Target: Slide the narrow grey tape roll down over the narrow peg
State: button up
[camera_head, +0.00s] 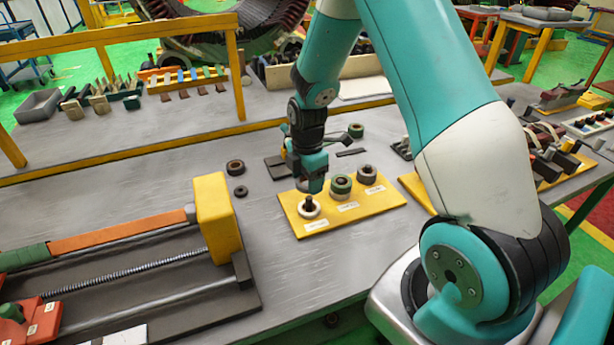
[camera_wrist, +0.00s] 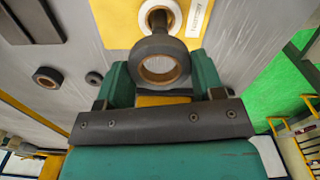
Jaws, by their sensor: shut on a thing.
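In the wrist view, my gripper (camera_wrist: 160,85) is shut on the grey tape roll (camera_wrist: 176,50), which has a tan core. The roll's hole faces the camera. A dark upright peg (camera_wrist: 157,19) with a white roll (camera_wrist: 172,8) around its base shows just above the held roll, and the peg is not seen in its hole. In the head view, my gripper (camera_head: 312,180) hangs just above this left peg (camera_head: 309,203) of the yellow board (camera_head: 322,232). The held roll is mostly hidden there by the fingers. I cannot tell the height gap.
The board's middle peg bears a green-and-white roll stack (camera_head: 341,186), and the right one a dark roll stack (camera_head: 367,175); both stand close to my gripper. A loose dark roll (camera_head: 235,167) and a small ring (camera_head: 240,191) lie left. A yellow block (camera_head: 215,220) stands front left.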

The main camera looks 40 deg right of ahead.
aim_at(308, 198)
jog(key=shift+f+b, duration=1.8)
jog(key=shift+f, duration=0.9)
jog(key=o, duration=1)
notch_tip(308, 198, up, 17)
jog(key=shift+r+b, duration=0.2)
jog(key=shift+b, duration=0.55)
jog(key=s+a+r+m+y, duration=0.1)
jog(key=s+a+m, duration=0.2)
jog(key=s+a, duration=0.4)
jog(key=s+a+r+m+y, duration=0.1)
jog(key=s+a+r+m, duration=0.1)
jog(key=s+a, duration=0.5)
jog(key=s+a+r+m+y, duration=0.1)
jog(key=s+a+m+y, duration=0.1)
jog(key=s+a+m, duration=0.3)
jog(key=shift+s+a+r, duration=0.2)
jog(key=shift+s+a, duration=0.6)
jog(key=shift+s, duration=0.05)
jog(key=shift+s+a+r, duration=0.15)
jog(key=shift+s+a, duration=0.6)
jog(key=shift+s, duration=0.05)
